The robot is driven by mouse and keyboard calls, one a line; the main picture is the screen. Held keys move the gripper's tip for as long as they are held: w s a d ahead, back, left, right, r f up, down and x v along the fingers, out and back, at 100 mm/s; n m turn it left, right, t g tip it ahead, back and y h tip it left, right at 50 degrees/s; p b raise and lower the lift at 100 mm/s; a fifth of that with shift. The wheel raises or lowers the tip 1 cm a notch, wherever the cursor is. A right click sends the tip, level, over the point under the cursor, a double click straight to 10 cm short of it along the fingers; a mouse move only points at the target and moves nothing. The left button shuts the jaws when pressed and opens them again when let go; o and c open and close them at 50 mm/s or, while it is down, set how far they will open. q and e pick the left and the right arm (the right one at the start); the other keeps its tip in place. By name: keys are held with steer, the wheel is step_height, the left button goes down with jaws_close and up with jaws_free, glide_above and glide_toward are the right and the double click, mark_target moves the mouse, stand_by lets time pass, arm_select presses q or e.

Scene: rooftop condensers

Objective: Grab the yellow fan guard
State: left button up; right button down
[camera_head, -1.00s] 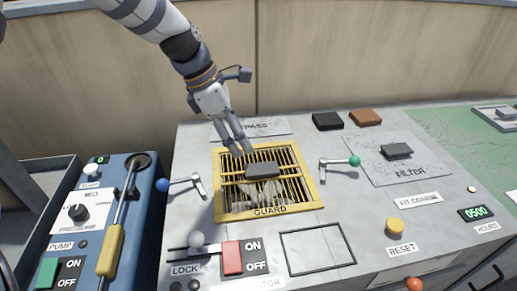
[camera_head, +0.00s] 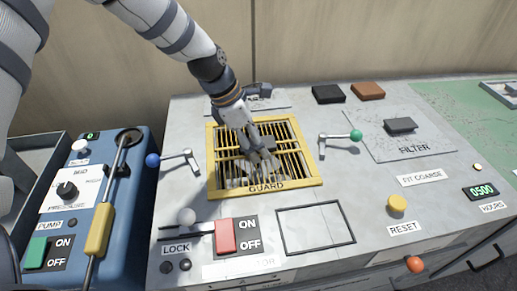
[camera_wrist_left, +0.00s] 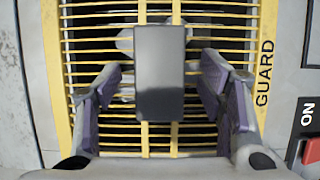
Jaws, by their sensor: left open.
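The yellow fan guard (camera_head: 216,160) is a square grille lying flat on the grey console top, with the word GUARD on its front edge. Its dark block handle (camera_wrist_left: 160,72) shows in the left wrist view at the middle of the bars. My left gripper (camera_head: 262,165) is over the guard in the head view and hides most of the handle. In the left wrist view my left gripper (camera_wrist_left: 160,95) is open, with one finger on each side of the handle and a gap to it. My right gripper is not in view.
A blue-knobbed lever (camera_head: 175,160) stands left of the guard and a green-knobbed lever (camera_head: 340,138) right of it. A red switch (camera_head: 225,236) and an empty outlined square (camera_head: 316,228) lie in front. Black (camera_head: 328,94) and brown (camera_head: 368,90) blocks sit behind.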

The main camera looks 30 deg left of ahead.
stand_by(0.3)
arm_select(q)
steer(key=shift+s, duration=0.1)
jaws_close()
